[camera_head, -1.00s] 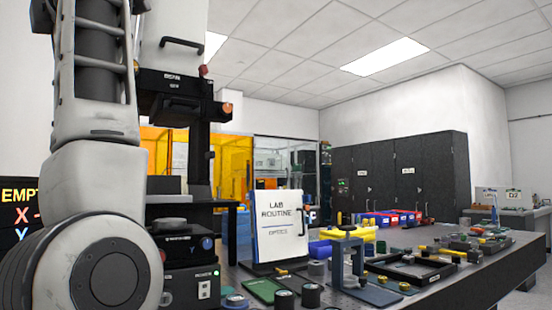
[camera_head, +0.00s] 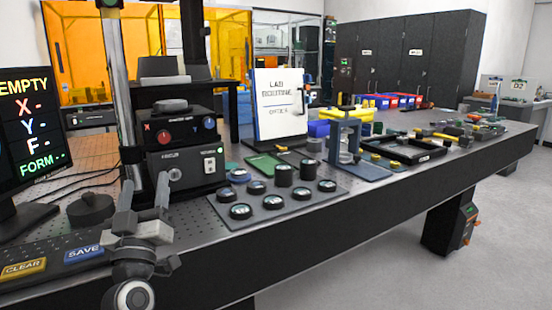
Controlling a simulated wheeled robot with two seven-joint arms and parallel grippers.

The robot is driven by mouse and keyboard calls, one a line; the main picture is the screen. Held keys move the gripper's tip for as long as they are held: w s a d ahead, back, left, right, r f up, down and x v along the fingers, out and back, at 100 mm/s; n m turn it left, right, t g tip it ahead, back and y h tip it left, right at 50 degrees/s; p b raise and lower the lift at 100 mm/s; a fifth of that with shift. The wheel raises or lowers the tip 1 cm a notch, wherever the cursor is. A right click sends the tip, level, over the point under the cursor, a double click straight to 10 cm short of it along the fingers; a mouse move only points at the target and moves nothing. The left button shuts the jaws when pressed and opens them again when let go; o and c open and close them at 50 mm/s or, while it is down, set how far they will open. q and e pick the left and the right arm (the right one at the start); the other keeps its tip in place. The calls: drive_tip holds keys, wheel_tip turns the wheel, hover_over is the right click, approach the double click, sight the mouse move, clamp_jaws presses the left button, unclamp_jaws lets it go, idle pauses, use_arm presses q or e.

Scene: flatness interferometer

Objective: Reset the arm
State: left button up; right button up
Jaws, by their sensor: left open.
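My left gripper (camera_head: 143,203) is at the lower left, in front of the table's front edge. Its two grey fingers point up and stand apart, with nothing between them. It is just right of the yellow CLEAR key (camera_head: 23,268) and the blue SAVE key (camera_head: 84,254). The interferometer's black control boxes (camera_head: 186,160) stand behind it, with a column rising beside them. My right gripper is not in view.
A monitor (camera_head: 28,130) reading EMPTY stands at the left. A grey tray (camera_head: 268,216) with several round dark pieces lies right of the gripper. A LAB ROUTINE board (camera_head: 279,105), a blue-grey stand (camera_head: 346,140) and tools fill the table (camera_head: 400,190).

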use_arm(q)
drive_tip(key=s+d+f+m+g+h, duration=0.2)
drive_tip(key=s+d+f, duration=0.15)
drive_tip(key=f, duration=0.35)
drive_tip(key=s+d+f+m+g+h+p, duration=0.1)
drive_tip(key=s+d+f+m+g+h, duration=0.2)
drive_tip(key=f, duration=0.4)
drive_tip(key=s+d+f+m+g+h, duration=0.1)
drive_tip(key=s+f+m+g+h, duration=0.1)
drive_tip(key=s+f, duration=0.35)
drive_tip(key=s+d+f+g, duration=0.3)
drive_tip(key=s+f+g, duration=0.3)
drive_tip(key=s+f, duration=0.7)
drive_tip(key=shift+s+m+g+p, duration=0.3)
drive_tip(key=shift+s+g+p, duration=0.1)
drive_tip(key=shift+s, duration=0.3)
